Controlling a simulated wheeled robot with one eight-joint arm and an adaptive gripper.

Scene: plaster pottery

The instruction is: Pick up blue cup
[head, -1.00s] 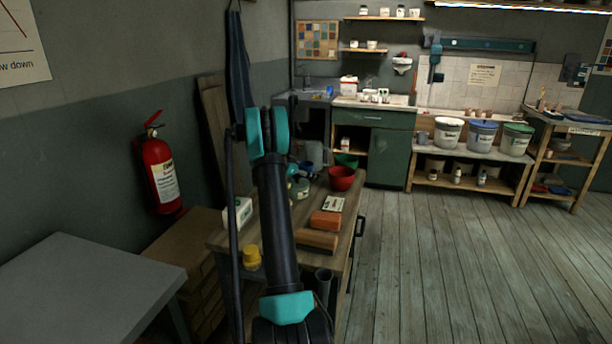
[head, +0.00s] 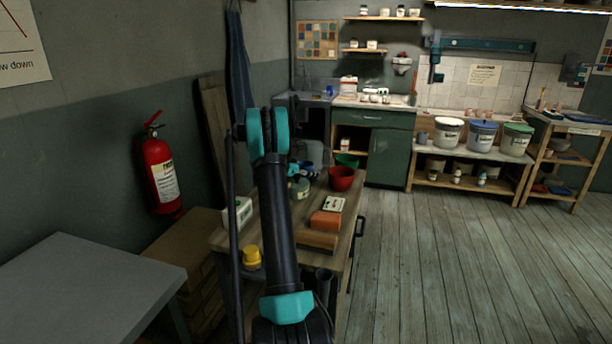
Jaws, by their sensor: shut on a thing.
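My gripper (head: 303,172) is small and dark beyond my arm, over the far end of the wooden work table (head: 286,220). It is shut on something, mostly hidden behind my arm. A bit of blue shows at the gripper, just right of my arm; it fits the blue cup (head: 293,169), but its shape is not clear. Whether it touches the table or is raised cannot be told. Another small blue object (head: 330,90) stands far back by the sink.
On the table are a red bowl (head: 341,178), a green-grey jar (head: 300,189), a terracotta block (head: 325,220), a yellow pot (head: 251,257) and a white box (head: 238,212). A grey table (head: 85,285) stands at left. The floor (head: 450,270) at right is clear.

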